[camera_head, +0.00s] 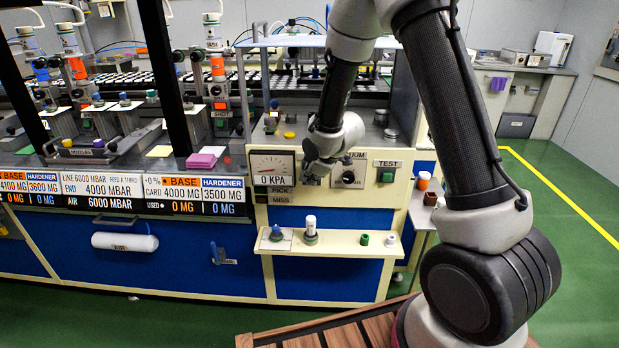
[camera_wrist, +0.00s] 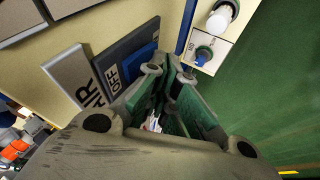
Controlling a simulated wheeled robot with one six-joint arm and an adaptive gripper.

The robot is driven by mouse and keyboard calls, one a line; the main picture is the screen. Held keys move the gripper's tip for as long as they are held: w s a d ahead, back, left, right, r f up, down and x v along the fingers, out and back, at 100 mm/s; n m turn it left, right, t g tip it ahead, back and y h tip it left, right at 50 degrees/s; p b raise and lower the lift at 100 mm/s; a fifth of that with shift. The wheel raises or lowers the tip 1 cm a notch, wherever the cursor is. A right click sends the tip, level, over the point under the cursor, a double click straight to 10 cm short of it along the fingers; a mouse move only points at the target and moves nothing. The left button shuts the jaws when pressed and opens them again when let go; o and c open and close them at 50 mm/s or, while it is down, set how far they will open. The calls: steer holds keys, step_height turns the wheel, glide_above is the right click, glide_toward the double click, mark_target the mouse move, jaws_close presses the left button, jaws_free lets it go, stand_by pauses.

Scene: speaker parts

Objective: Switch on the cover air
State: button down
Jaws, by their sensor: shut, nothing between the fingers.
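My gripper (camera_head: 314,170) is in front of the cream panel, between the pressure gauge and the vacuum knob. In the wrist view my gripper (camera_wrist: 170,72) points at the panel, its fingers shut and empty. Beside the fingers is a dark switch plate (camera_wrist: 113,80) marked OFF, with a blue part (camera_wrist: 141,62) partly hidden behind a finger. A pale label (camera_wrist: 72,75) next to it ends in AIR; its first part is not readable. In the head view my gripper and wrist hide this switch. I cannot tell whether a finger touches it.
The gauge (camera_head: 272,167) reads 0 KPA. The vacuum knob (camera_head: 348,177) and green TEST button (camera_head: 387,177) are to the right. A shelf (camera_head: 345,245) below holds a white-topped bottle (camera_head: 310,224) and small parts. A blue-handled valve (camera_head: 215,255) is lower left. Green floor is clear at right.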

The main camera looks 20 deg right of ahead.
steer(key=shift+w+d+f, duration=0.1)
steer(key=shift+w+f, duration=0.05)
steer(key=shift+w, duration=0.1)
stand_by(0.3)
steer(key=shift+r, duration=0.8)
